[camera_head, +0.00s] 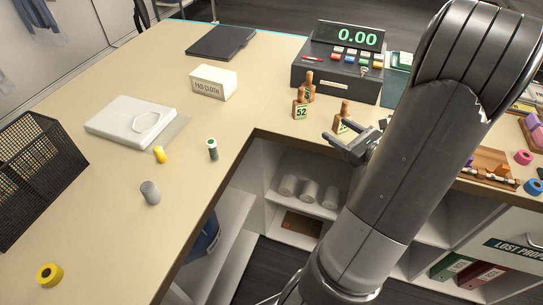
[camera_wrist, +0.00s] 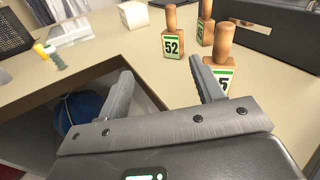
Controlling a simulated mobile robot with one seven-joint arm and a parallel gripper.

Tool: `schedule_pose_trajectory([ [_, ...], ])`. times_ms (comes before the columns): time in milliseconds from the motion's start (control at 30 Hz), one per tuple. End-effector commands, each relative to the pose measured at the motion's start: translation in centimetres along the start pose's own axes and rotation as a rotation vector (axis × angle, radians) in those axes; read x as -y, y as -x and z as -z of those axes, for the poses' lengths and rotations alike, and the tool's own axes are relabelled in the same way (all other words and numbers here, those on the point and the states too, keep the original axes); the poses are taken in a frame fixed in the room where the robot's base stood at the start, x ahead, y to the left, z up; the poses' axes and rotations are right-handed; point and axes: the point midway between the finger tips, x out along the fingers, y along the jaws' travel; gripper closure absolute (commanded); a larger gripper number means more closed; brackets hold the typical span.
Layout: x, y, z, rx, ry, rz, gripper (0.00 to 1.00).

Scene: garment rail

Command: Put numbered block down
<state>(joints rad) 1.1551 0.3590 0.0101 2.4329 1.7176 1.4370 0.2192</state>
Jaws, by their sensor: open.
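A numbered block marked 52 (camera_head: 301,108), with a wooden peg handle and green-edged label, stands upright on the counter (camera_head: 254,112); it also shows in the wrist view (camera_wrist: 173,44). A second similar block (camera_head: 309,85) stands just behind it. A third block (camera_head: 343,112) stands to the right, nearer the counter edge; in the wrist view this block (camera_wrist: 222,42) is partly hidden by my right finger, and only a 5 shows. My gripper (camera_head: 335,130) is open and empty at the counter edge, its fingers (camera_wrist: 160,68) apart. The third block is outside them.
A cash register (camera_head: 340,70) stands behind the blocks. A FAB CLOTH box (camera_head: 213,83), white folded item (camera_head: 130,120), small cylinders and a mesh basket (camera_head: 38,165) lie left. Open shelves (camera_head: 300,190) are below the counter edge. The counter left of block 52 is clear.

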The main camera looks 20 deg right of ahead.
Motion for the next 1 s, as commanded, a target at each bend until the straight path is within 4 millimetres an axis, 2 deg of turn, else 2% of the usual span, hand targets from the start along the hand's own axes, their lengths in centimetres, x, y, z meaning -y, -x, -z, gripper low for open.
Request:
schedule_pose_trajectory([
  [33,-2.6,-1.6,-1.6,-0.017,0.072,-0.107,0.39],
  [100,-6.5,-3.2,-3.2,-0.052,0.181,-0.265,0.39],
  [200,-11.8,-4.3,-5.0,-0.098,0.348,-0.476,0.39],
  [400,-20.6,-3.7,-7.2,-0.171,0.73,-0.854,0.39],
  [500,-23.8,-2.4,-7.8,-0.197,0.944,-1.018,0.39],
  [600,-26.1,-0.9,-8.4,-0.216,1.174,-1.159,0.39],
  [700,-27.5,0.6,-9.1,-0.225,1.419,-1.277,0.39],
  [833,-28.4,2.2,-10.4,-0.226,1.755,-1.384,0.39],
  [1000,-28.4,3.7,-12.7,-0.215,2.174,-1.437,0.39],
])
